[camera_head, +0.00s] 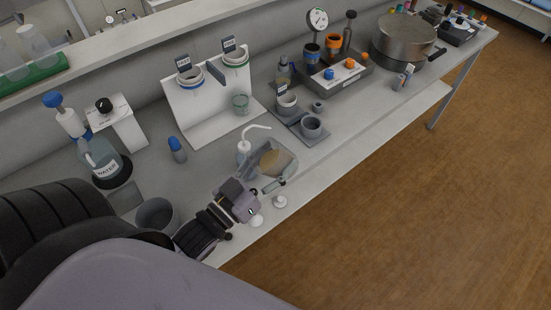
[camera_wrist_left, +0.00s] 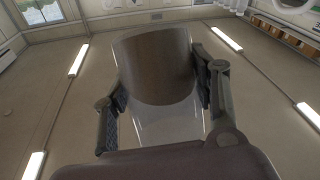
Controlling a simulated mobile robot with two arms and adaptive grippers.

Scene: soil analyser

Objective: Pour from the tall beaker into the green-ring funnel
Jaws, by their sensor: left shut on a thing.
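My left gripper (camera_head: 264,184) is shut on the tall beaker (camera_head: 272,160), clear with brown contents, near the bench's front edge. In the left wrist view the beaker (camera_wrist_left: 160,75) stands between the two fingers (camera_wrist_left: 160,112), with the brown contents filling the part farther from the palm. The beaker looks tilted; I cannot tell by how much. The green-ring funnel (camera_head: 236,59) sits in a white stand at the back, up and left of the gripper, well apart from the beaker. A small glass (camera_head: 240,103) is below it. My right gripper is not in view.
A blue-ring funnel (camera_head: 188,78) is left of the green one. A wash bottle (camera_head: 244,148) is close behind the held beaker. Grey cups (camera_head: 311,126) stand to the right. A water bottle (camera_head: 105,163), blue-capped bottle (camera_head: 177,149) and grey pot (camera_head: 155,215) are left.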

